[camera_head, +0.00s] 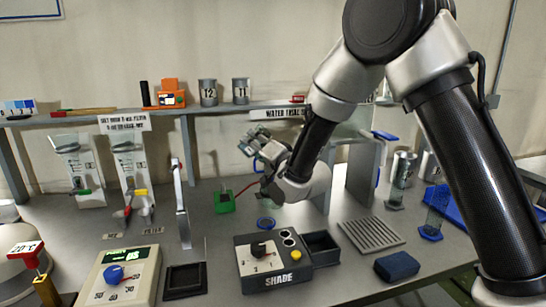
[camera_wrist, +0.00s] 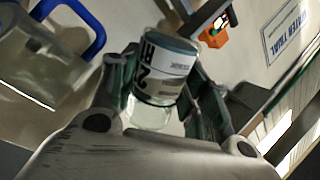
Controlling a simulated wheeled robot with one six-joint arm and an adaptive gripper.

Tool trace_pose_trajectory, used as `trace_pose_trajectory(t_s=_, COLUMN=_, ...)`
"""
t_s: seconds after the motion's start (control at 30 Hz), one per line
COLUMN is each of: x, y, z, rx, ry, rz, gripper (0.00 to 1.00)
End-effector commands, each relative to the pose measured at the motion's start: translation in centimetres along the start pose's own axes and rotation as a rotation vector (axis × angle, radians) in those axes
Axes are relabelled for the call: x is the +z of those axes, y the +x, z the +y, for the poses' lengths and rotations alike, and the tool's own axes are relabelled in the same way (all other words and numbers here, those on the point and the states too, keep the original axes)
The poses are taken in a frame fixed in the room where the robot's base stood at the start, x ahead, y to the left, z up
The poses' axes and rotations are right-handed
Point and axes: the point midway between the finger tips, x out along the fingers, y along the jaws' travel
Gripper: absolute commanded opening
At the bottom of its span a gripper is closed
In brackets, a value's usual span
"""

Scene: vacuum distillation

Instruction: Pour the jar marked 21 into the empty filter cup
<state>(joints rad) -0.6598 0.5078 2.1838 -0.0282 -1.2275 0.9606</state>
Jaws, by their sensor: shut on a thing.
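My gripper (camera_wrist: 160,88) is shut on a small glass jar (camera_wrist: 160,72), with one finger on each side of it. Its white label is partly turned away; a large 2 shows, the rest is hard to read. The lower glass looks clear. In the head view my gripper (camera_head: 263,152) holds it in the air above the bench, in front of the shelf, and the arm partly hides it. Which vessel is the empty filter cup I cannot tell. A clear vessel with a blue handle (camera_wrist: 45,62) is left of the jar in the wrist view, apart from it.
Jars marked 12 (camera_head: 208,92) and 11 (camera_head: 241,91) stand on the shelf (camera_head: 170,108). Two clear units (camera_head: 78,172) stand at the left. A black SHADE box (camera_head: 275,268), a ribbed grey plate (camera_head: 371,234) and a blue block (camera_head: 396,266) lie on the bench below my arm.

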Motion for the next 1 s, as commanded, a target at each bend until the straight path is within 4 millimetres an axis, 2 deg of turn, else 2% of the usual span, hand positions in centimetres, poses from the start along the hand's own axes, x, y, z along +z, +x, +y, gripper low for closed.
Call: trace_pose_trajectory(t_s=1.0, x=0.41, y=-0.03, z=0.36, rx=-0.001, ry=0.136, rz=0.018, gripper=0.17)
